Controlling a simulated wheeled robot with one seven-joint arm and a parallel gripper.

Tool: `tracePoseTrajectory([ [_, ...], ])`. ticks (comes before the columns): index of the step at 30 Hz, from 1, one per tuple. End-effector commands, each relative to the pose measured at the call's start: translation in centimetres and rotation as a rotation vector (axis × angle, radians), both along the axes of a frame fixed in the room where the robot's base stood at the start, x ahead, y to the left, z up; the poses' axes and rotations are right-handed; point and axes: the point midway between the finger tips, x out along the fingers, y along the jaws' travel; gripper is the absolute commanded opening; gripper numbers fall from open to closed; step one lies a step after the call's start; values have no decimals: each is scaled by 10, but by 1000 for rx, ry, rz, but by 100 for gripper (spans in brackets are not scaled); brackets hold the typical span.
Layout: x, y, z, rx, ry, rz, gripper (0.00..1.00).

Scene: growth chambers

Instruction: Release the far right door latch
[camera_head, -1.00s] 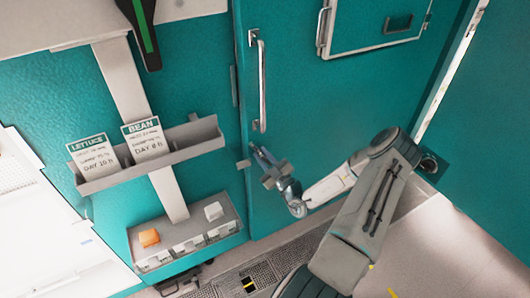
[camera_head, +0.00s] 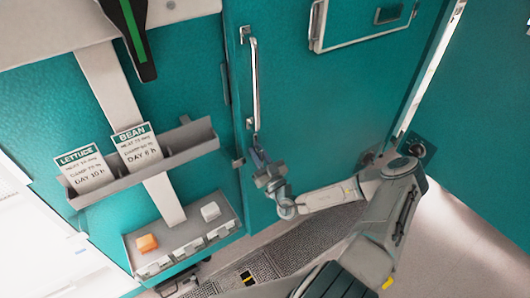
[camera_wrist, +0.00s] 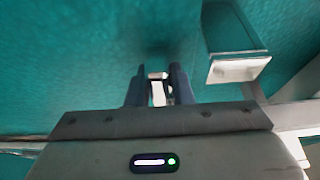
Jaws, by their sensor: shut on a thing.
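The teal door (camera_head: 330,110) stands at the centre right of the head view, with a long upright metal handle (camera_head: 254,85) near its left edge. My gripper (camera_head: 259,156) is at the door, just below the handle's lower end. In the wrist view, the two dark fingers (camera_wrist: 160,85) are closed around a small pale metal piece (camera_wrist: 157,91), which looks like the door latch. The fingers hide most of it, and its position, turned or not, cannot be told. A small grey bracket (camera_head: 238,162) sits at the door's left edge beside my gripper; a pale block (camera_wrist: 238,68) shows in the wrist view.
Left of the door, a grey card shelf (camera_head: 150,165) holds lettuce and bean cards. A lower tray (camera_head: 185,238) carries an orange block (camera_head: 147,243) and a white block (camera_head: 210,211). A framed panel (camera_head: 365,25) is on the upper door. A floor grille (camera_head: 310,238) lies below.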

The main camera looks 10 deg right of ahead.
Motion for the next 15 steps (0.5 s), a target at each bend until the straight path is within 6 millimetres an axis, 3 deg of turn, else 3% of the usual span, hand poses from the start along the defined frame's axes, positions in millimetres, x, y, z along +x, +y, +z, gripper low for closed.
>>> tracePoseTrajectory([
  [10, 0, 0, 0, 4, 1, 1, 0],
  [11, 0, 0, 0, 4, 1, 1, 23],
  [12, 0, 0, 0, 4, 1, 1, 34],
  [13, 0, 0, 0, 4, 1, 1, 41],
  [15, 0, 0, 0, 3, 1, 0, 41],
])
